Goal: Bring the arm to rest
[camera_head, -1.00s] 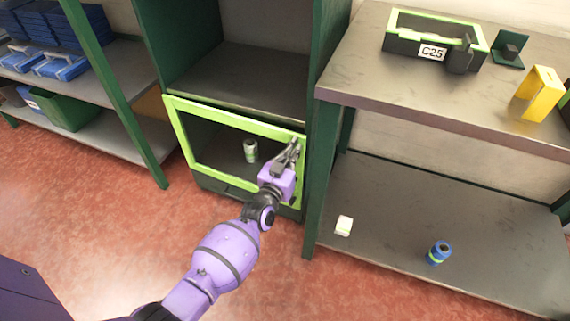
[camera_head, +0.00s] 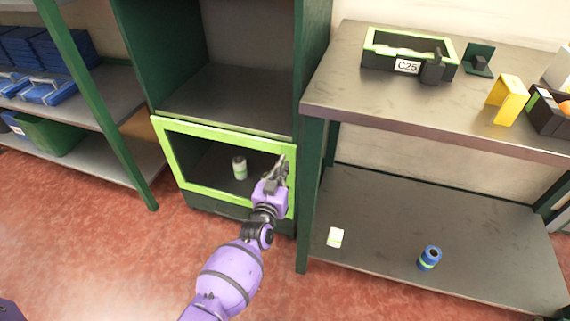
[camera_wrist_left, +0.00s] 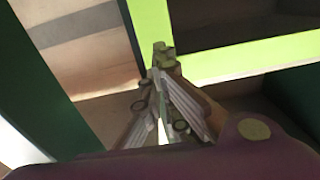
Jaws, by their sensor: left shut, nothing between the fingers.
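My purple left arm reaches up from the bottom in the head view. Its gripper (camera_head: 281,165) is shut and empty. It is in front of the right side of the green-framed door (camera_head: 180,160) of a dark cabinet; I cannot tell whether it touches the frame. In the left wrist view the closed fingers (camera_wrist_left: 162,55) point at the corner of the bright green frame (camera_wrist_left: 230,58). A grey-white can (camera_head: 239,168) stands upright inside, seen through the frame's opening. My right gripper does not show.
A metal table (camera_head: 335,85) at the right bears a C25 bin (camera_head: 407,67) and a yellow bracket (camera_head: 508,100). On its lower shelf (camera_head: 380,225) are a white-green item (camera_head: 335,237) and a blue can (camera_head: 429,258). Shelves stand at the left. The red floor (camera_head: 90,240) is open.

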